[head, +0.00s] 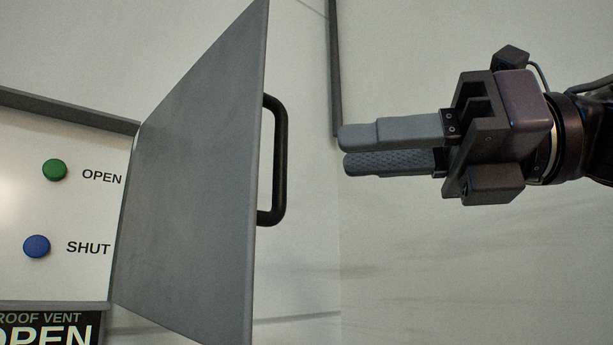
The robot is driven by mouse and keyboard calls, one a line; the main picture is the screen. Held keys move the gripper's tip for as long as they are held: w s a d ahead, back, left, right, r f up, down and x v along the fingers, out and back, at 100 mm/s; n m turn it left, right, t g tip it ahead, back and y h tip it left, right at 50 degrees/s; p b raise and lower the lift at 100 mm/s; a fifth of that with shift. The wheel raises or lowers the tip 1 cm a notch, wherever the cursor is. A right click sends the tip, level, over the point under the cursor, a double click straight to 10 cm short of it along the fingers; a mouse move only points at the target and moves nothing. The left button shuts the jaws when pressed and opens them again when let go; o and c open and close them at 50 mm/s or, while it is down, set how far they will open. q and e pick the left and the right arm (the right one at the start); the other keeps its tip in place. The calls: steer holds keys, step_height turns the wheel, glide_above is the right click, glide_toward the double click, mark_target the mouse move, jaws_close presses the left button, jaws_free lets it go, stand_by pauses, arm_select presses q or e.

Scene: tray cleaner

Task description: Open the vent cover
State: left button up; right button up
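The grey vent cover (190,180) stands swung out on its left edge, in the middle left of the head view. Its black handle (279,160) is on the right edge. Behind it to the left is a white panel (75,205) with a green button (55,170) marked OPEN and a blue button (37,246) marked SHUT. My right gripper (342,150) is to the right of the handle and apart from it, fingers pointing left. Its two fingers lie close together with nothing visible between them. My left gripper is not in view.
A sign (50,330) at the bottom left reads ROOF VENT OPEN, partly cut off by the frame. A pale wall (430,270) lies behind. A dark vertical strip (335,70) runs down it. The space between handle and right gripper is clear.

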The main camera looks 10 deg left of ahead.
mark_target(280, 213)
steer(key=shift+n, duration=0.8)
steer(key=a+p, duration=0.4)
steer(key=a, duration=0.3)
steer(key=shift+s+a, duration=0.1)
steer(key=shift+a, duration=0.2)
steer(key=shift+a+f, duration=0.1)
steer(key=shift+a, duration=0.2)
steer(key=shift+d, duration=0.1)
jaws_close()
